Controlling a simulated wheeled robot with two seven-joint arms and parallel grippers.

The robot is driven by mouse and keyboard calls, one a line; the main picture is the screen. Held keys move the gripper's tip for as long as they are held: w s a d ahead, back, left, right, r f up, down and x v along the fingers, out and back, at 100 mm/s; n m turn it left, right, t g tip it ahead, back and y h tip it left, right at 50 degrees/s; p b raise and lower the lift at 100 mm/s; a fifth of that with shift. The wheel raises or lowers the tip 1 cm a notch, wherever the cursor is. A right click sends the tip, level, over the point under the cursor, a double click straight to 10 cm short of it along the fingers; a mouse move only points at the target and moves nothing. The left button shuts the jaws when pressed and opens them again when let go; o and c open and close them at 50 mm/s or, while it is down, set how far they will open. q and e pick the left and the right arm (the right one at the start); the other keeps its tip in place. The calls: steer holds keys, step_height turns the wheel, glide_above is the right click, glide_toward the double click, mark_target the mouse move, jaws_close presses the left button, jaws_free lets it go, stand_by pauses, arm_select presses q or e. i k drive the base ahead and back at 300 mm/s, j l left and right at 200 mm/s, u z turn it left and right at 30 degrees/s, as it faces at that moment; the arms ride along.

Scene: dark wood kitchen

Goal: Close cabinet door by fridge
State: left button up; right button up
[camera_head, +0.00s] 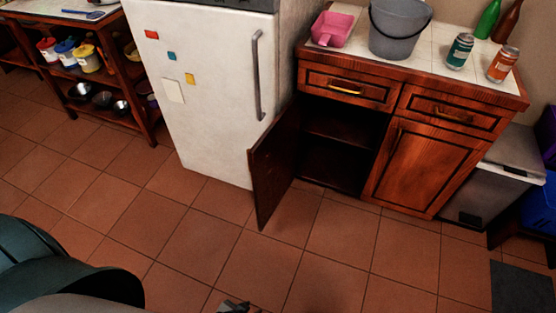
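The cabinet (425,170) stands to the right of the white fridge (205,90). Its left door (272,172) is swung wide open, standing out from the cabinet beside the fridge's front right edge. The dark opening (338,145) behind it shows a shelf. The cabinet's right door (425,170) is shut. A small metallic piece, apparently the tip of my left gripper (238,307), shows at the bottom edge, over the floor and apart from the open door. Most of it is cut off, so its opening is hidden. My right gripper is out of the picture.
Tiled floor (300,245) is clear in front of the door. A grey bucket (396,32), pink scoop (333,28), cans and bottles stand on the counter. A bin (492,180) is at right, a dark mat (520,287) at lower right, and a wooden shelf unit (150,130) at left.

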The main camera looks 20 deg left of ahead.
mark_target(272, 161)
steer(key=i+j+z, duration=0.3)
steer(key=j+z, duration=0.2)
steer(key=j, duration=1.2)
steer(key=j+z, duration=0.5)
steer(key=j, duration=1.2)
